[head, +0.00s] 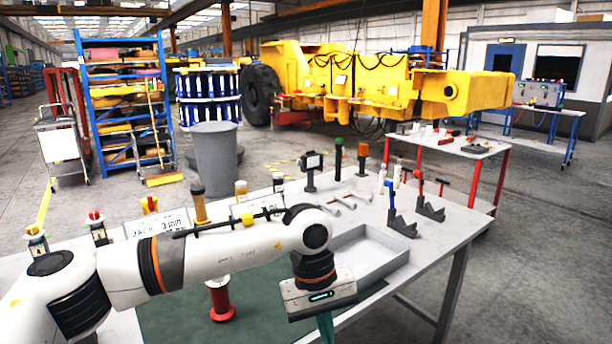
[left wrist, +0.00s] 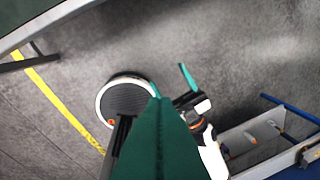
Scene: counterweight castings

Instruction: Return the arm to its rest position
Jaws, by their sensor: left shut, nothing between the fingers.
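My left arm comes in from the left in the head view and reaches across the front of the grey workbench (head: 440,240). Its gripper (head: 325,328) points down over the bench's front edge area, with the fingertips cut off by the picture edge. The teal fingers (left wrist: 160,105) fill the middle of the left wrist view; they are shut and hold nothing. Below them is grey floor. What looks like my right gripper (left wrist: 188,78) shows small beyond them, with a teal finger; whether it is open cannot be seen.
On the bench stand a red spool (head: 221,300), a shallow grey tray (head: 372,262), two dark brackets (head: 403,224) and several stamps or pins. A dark green mat (head: 180,318) lies under my arm. A grey bin (head: 215,150) stands behind. A yellow floor line (left wrist: 60,100) runs at left.

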